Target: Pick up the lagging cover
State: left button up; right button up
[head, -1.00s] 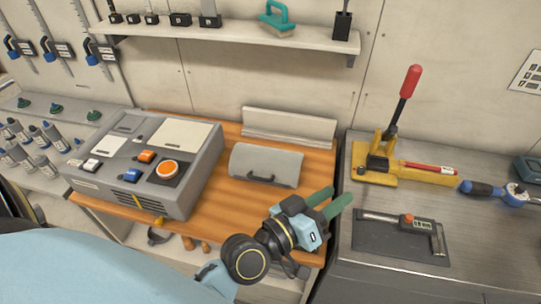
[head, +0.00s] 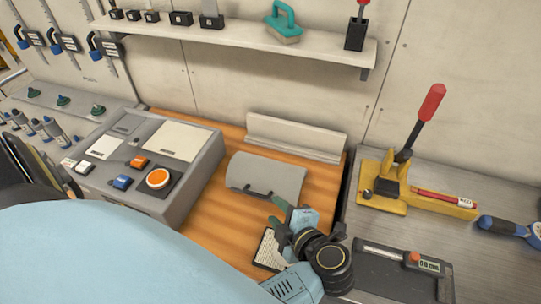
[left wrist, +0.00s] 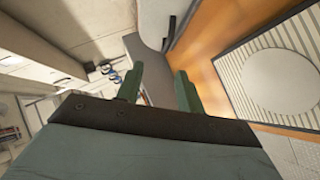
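The lagging cover appears to be the curved grey sheet with a dark handle (head: 266,176) lying on the orange wooden bench top. In the left wrist view, a grey curved piece (left wrist: 150,52) with a dark bar, likely the same cover, shows just beyond the fingers. My left gripper (head: 277,212) is at the cover's front right edge, close to the handle's right end. Its two green fingers (left wrist: 160,90) stand apart with nothing clearly held between them. Whether a finger touches the cover is unclear. My right gripper is not in view.
A grey control box (head: 150,160) stands left of the cover. A pale angled rail (head: 293,137) lies behind it. A light ribbed panel (head: 268,250) is partly hidden beside my gripper. A yellow tool with a red-gripped lever (head: 400,175) stands on the right-hand bench. A shelf (head: 230,35) runs above.

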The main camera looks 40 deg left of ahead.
aim_at(253, 193)
pick_arm(q)
jog(key=x, duration=0.8)
jog(key=shift+s+a+f, duration=0.1)
jog(key=shift+s+f, duration=0.1)
jog(key=shift+s, duration=0.1)
jog(key=x, duration=0.5)
jog(key=shift+f, duration=0.4)
jog(key=shift+s, duration=0.1)
grip_shut()
dwell(0.4)
